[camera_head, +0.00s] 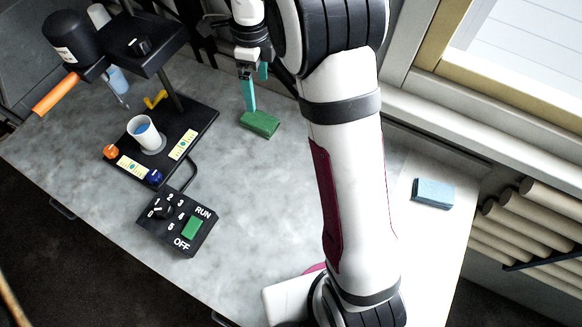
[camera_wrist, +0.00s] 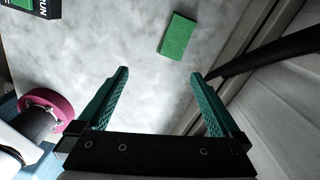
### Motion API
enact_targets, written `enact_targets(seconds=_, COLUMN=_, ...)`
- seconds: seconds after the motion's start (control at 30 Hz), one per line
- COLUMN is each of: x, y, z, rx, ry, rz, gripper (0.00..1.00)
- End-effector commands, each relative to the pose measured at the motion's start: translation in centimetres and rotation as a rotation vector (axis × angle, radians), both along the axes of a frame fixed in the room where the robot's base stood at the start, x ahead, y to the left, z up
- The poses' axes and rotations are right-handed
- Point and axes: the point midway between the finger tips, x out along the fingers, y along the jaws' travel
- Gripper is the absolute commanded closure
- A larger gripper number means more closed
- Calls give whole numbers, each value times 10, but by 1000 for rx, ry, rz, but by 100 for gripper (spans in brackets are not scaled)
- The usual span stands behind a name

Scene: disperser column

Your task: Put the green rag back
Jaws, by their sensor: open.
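The green rag (camera_head: 260,124) is a small flat green block lying on the grey marbled table, right of the disperser's base. In the wrist view the green rag (camera_wrist: 178,36) lies ahead of the fingertips, a little right of the middle between them and apart from both. My gripper (camera_head: 256,92) has teal fingers and is close to the rag in the head view. In the wrist view my gripper (camera_wrist: 159,74) is open with nothing between its fingers.
The disperser (camera_head: 165,80) stands at the left with a white cup (camera_head: 147,135) on its base. A black control box (camera_head: 177,222) with a RUN/OFF switch sits in front. A blue rag (camera_head: 433,193) lies at the right. The window wall bounds the table's far right.

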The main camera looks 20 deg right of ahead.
Motion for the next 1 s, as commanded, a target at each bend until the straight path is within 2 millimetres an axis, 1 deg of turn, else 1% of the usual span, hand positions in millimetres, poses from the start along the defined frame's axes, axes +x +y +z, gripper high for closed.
enact_targets(seconds=0.03, x=-32, y=-1, z=26, rx=14, ry=-10, rz=156, gripper=0)
enact_targets(seconds=0.07, x=-55, y=-2, z=40, rx=25, ry=-13, rz=281, gripper=0)
enact_targets(seconds=0.1, x=-89, y=-2, z=54, rx=41, ry=-20, rz=454, gripper=0)
enact_targets(seconds=0.17, x=-142, y=-2, z=68, rx=63, ry=-36, rz=718, gripper=0)
enact_targets(seconds=0.2, x=-177, y=-1, z=72, rx=78, ry=-48, rz=889, gripper=0)
enact_targets(seconds=0.27, x=-225, y=1, z=71, rx=96, ry=-72, rz=1124, gripper=0)
enact_targets(seconds=0.3, x=-251, y=3, z=67, rx=106, ry=-87, rz=1258, gripper=0)
enact_targets(seconds=0.4, x=-295, y=6, z=55, rx=121, ry=-118, rz=1493, gripper=0)
enact_targets(seconds=0.47, x=-307, y=7, z=49, rx=126, ry=-128, rz=1568, gripper=0)
enact_targets(seconds=0.53, x=-313, y=8, z=47, rx=128, ry=-133, rz=1606, gripper=0)
enact_targets(seconds=1.0, x=-313, y=8, z=47, rx=129, ry=-132, rz=1609, gripper=0)
